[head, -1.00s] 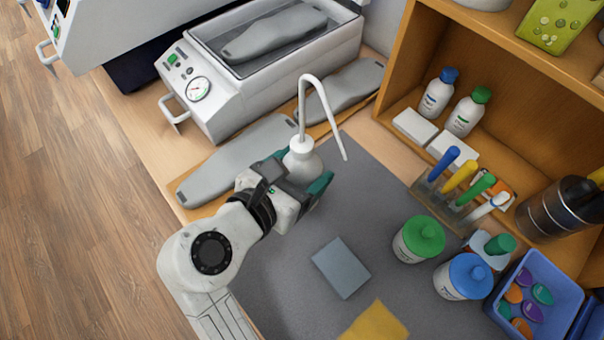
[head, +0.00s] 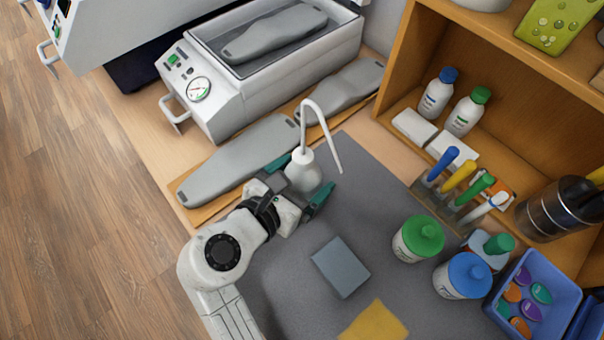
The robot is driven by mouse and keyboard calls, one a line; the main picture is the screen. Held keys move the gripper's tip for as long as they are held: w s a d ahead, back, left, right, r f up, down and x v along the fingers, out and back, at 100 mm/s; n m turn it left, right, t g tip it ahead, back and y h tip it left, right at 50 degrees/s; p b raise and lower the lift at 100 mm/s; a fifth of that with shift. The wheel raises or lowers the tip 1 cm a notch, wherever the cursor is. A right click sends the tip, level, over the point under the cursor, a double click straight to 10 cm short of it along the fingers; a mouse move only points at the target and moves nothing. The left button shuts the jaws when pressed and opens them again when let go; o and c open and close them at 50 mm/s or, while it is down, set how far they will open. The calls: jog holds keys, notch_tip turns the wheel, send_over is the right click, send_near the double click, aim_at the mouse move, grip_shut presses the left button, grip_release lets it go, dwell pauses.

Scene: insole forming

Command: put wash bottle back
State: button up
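The white wash bottle (head: 303,174) with its long bent spout stands upright on the grey mat, near the mat's back-left edge, in the head view. My gripper (head: 303,180) is low at the mat, with its teal fingers on either side of the bottle's body. The fingers look spread wider than the bottle, so the gripper appears open around it. The bottle's lower front is partly hidden by my gripper.
Grey insole forms (head: 235,165) lie on a board just behind the bottle, by the white press (head: 205,100). A grey block (head: 341,267), a yellow cloth (head: 374,322), a green-lidded jar (head: 418,238) and a blue-lidded jar (head: 463,276) are on the mat.

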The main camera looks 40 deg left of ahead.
jog(key=shift+o, duration=0.6)
jog(key=shift+s+r, duration=0.1)
jog(key=shift+r, duration=0.1)
jog(key=v, duration=1.2)
jog(key=shift+d+f, duration=0.1)
jog(key=shift+f, duration=0.05)
